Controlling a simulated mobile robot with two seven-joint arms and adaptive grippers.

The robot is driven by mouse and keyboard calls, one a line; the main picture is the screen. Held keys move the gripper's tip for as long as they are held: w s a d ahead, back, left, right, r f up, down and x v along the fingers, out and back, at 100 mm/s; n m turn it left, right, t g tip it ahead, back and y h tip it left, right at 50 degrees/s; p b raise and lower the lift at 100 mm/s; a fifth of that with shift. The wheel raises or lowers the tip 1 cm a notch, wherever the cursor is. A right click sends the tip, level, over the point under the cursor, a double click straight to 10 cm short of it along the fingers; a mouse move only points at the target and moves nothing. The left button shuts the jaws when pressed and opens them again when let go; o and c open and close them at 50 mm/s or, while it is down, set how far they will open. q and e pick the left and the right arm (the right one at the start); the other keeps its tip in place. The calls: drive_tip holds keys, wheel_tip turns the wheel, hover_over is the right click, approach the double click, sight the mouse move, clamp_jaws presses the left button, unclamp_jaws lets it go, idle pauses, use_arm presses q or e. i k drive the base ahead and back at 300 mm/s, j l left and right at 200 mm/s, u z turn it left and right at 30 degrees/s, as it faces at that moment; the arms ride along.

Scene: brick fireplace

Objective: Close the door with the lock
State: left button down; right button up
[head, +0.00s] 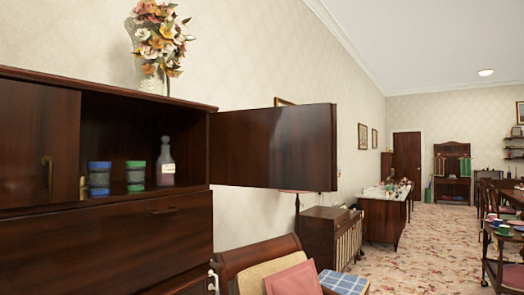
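A dark wooden cabinet (110,230) stands at the left. Its right-hand door (275,147) is swung wide open and sticks out to the right of the cabinet, showing the compartment inside. Its left-hand door (35,145) is shut and has a vertical handle (47,175). A small brass-coloured piece (83,187) shows at the edge of the opening; I cannot tell whether it is a lock part. No lock is clear on the open door's visible face. Neither of my grippers is in view.
Blue-and-green jars (136,176) and a bottle (167,163) stand inside the compartment. A flower vase (153,82) stands on top. A chair with a pink cushion (293,279) is below the open door. Patterned floor (425,240) is free farther right.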

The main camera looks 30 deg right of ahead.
sight(294, 147)
drive_tip(key=i+l, duration=0.25)
drive_tip(key=l, duration=0.15)
drive_tip(key=i+l+u, duration=0.15)
drive_tip(key=l, duration=0.25)
drive_tip(key=i+l+u, duration=0.1)
drive_tip(key=l, duration=0.25)
drive_tip(key=i+l, duration=0.1)
drive_tip(key=l, duration=0.2)
drive_tip(key=i+l+u, duration=0.15)
drive_tip(key=l, duration=0.2)
drive_tip(key=k+l+u, duration=0.2)
drive_tip(key=l, duration=0.45)
drive_tip(key=k+l+u, duration=0.2)
drive_tip(key=l, duration=0.5)
drive_tip(key=k+l+u, duration=0.25)
drive_tip(key=l, duration=0.35)
drive_tip(key=k+l+u, duration=0.2)
drive_tip(key=l, duration=0.4)
drive_tip(key=k+l+u, duration=0.2)
drive_tip(key=k+l, duration=0.2)
drive_tip(key=k+l+u, duration=0.2)
drive_tip(key=k+l, duration=0.15)
drive_tip(key=l, duration=0.2)
drive_tip(key=k+l, duration=0.2)
drive_tip(key=k+l+u, duration=0.1)
drive_tip(key=l, duration=0.3)
drive_tip(key=k, duration=0.05)
